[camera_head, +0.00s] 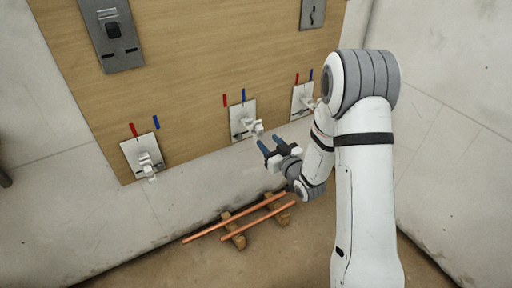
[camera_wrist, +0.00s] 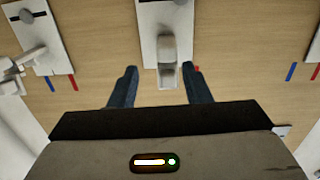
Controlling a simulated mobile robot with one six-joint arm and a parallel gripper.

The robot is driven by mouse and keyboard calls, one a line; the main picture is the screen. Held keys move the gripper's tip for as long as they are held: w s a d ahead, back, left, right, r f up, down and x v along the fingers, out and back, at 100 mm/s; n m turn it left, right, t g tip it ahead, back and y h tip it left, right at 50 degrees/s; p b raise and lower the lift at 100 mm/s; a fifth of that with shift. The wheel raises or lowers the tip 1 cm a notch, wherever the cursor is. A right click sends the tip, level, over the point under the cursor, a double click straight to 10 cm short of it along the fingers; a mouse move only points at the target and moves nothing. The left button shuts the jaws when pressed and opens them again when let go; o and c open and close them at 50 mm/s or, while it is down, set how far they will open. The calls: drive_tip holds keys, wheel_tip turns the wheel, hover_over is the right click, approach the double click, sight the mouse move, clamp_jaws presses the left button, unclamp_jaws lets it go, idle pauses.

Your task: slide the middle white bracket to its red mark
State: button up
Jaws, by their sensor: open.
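The middle white bracket (camera_head: 252,127) sits on its white plate (camera_head: 238,112) on the wooden panel. A red mark (camera_head: 225,100) is above the plate's left side and a blue mark (camera_head: 243,95) above its right. My gripper (camera_head: 267,148) is open, with blue fingers, just below and right of the bracket. In the wrist view the bracket (camera_wrist: 167,62) appears between the open fingers (camera_wrist: 160,87), with a gap on each side. The red mark (camera_wrist: 197,69) shows beside the right finger there; the blue one is hidden, seemingly behind the left finger.
A left bracket (camera_head: 148,163) and a right bracket (camera_head: 308,101) sit on similar plates with their own marks. Grey fixtures (camera_head: 112,38) (camera_head: 312,14) are higher on the panel. Copper pipes (camera_head: 235,220) lie on wooden blocks on the floor below.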

sight(256, 134)
drive_tip(key=shift+y, duration=0.4)
drive_tip(key=x, duration=0.2)
drive_tip(key=f+b+x, duration=0.1)
drive_tip(key=x, duration=0.2)
drive_tip(key=b+x, duration=0.1)
drive_tip(key=x, duration=0.1)
drive_tip(key=shift+w+a+f, duration=0.15)
drive_tip(key=shift+a, duration=0.35)
drive_tip(key=shift+c, duration=0.4)
clamp_jaws()
